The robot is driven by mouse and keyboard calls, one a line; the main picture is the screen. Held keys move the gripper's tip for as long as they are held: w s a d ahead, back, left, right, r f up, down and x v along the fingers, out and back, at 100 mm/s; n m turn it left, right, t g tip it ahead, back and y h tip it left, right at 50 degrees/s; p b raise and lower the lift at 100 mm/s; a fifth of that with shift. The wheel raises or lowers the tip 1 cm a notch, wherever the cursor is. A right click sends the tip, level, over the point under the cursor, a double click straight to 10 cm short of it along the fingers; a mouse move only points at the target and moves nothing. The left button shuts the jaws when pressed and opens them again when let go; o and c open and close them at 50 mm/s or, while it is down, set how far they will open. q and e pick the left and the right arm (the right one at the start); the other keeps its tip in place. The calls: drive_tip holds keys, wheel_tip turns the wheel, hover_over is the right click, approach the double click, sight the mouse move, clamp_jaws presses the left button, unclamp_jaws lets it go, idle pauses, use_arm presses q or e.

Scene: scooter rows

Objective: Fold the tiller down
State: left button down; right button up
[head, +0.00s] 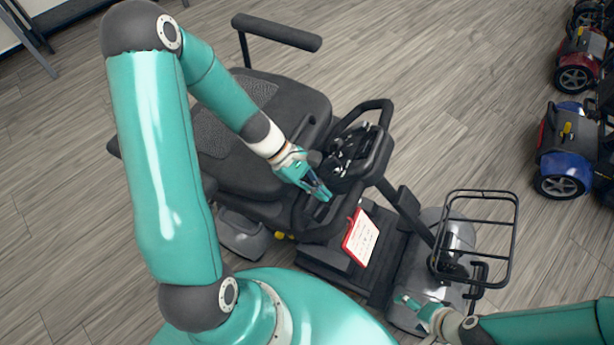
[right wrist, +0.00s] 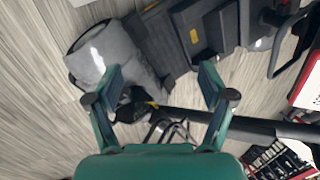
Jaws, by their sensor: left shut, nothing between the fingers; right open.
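A grey and black scooter stands mid-view. Its tiller (head: 409,212) rises tilted from the grey front towards the black seat (head: 240,120). The tiller head (head: 350,155), with loop handlebars, is close to the seat's front. My left gripper (head: 322,192) is shut and empty beside the near side of the handlebar loop; I cannot tell whether it touches. My right gripper (head: 404,299) is low beside the scooter's grey front (head: 405,315). In the right wrist view my right gripper (right wrist: 158,80) is open, with nothing between its fingertips.
A red-edged card (head: 360,238) hangs below the tiller head, over the black deck (head: 325,262). A black wire basket (head: 480,235) is at the scooter's front. A blue scooter (head: 570,150) and a red one (head: 580,55) stand at right. Open floor lies between.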

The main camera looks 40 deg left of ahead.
sight(347, 198)
use_arm(q)
drive_tip(key=shift+w+d+r+p, duration=0.1)
drive_tip(key=shift+d+r, duration=0.25)
drive_tip(key=shift+d, duration=0.2)
drive_tip(key=shift+d+r+p, duration=0.15)
drive_tip(key=shift+d+r, duration=0.25)
drive_tip(key=shift+d, duration=0.2)
drive_tip(key=shift+w+d+r+p, duration=0.1)
drive_tip(key=shift+d+r, duration=0.25)
drive_tip(key=shift+d, duration=0.2)
drive_tip(key=shift+w+d+r+p, duration=0.25)
drive_tip(key=shift+d+r+p, duration=0.2)
drive_tip(key=shift+d+r, duration=0.7)
drive_tip(key=shift+a, duration=0.15)
